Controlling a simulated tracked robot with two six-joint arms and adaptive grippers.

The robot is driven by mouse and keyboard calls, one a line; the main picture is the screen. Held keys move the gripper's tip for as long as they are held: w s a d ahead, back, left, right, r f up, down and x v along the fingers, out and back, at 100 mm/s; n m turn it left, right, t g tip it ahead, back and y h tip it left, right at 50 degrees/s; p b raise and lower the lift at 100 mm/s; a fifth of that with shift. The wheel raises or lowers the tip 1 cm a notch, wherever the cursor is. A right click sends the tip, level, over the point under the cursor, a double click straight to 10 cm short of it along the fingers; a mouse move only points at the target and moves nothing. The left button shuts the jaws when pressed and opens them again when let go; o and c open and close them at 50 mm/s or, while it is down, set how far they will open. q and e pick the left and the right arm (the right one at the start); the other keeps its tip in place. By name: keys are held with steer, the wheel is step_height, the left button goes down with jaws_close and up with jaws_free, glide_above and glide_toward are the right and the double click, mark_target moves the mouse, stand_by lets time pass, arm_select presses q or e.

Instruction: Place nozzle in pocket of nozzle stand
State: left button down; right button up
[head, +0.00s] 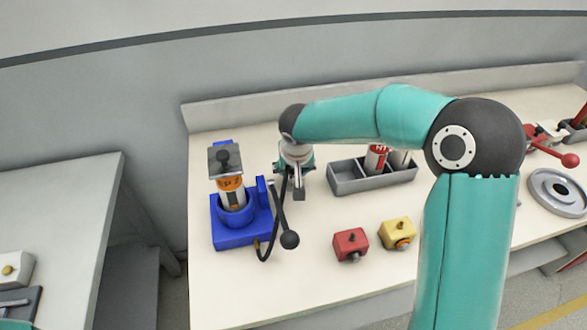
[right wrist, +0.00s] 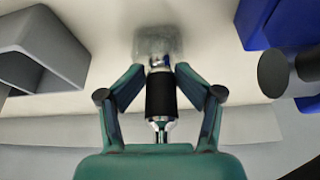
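The nozzle (right wrist: 161,97) has a black body with shiny metal ends. In the right wrist view it stands between the two fingers of my right gripper (right wrist: 160,78), which look shut on its body. The same gripper shows in the head view (head: 298,172), over the table just right of the blue station. A small grey block (right wrist: 157,42), apparently the nozzle stand, lies at the nozzle's far end; it also shows below the gripper in the head view (head: 299,193). Whether the nozzle's tip is inside its pocket cannot be told. My left gripper is not in view.
The blue station (head: 233,236) holds an orange-labelled cartridge (head: 231,188). A black-knobbed lever (head: 289,239) and dark hose stand close by. A grey bin (head: 347,184) with cylinders is to the right. Red (head: 350,245) and yellow (head: 397,233) blocks sit nearer the front.

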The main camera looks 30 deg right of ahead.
steer(key=shift+r+p, duration=0.3)
steer(key=shift+p, duration=0.25)
steer(key=shift+r+p, duration=0.45)
steer(key=shift+p, duration=0.1)
steer(key=v, duration=1.1)
steer(key=shift+s+r+b, duration=0.2)
steer(key=shift+r+b, duration=0.15)
steer(key=shift+b, duration=0.05)
steer(key=shift+a, duration=0.1)
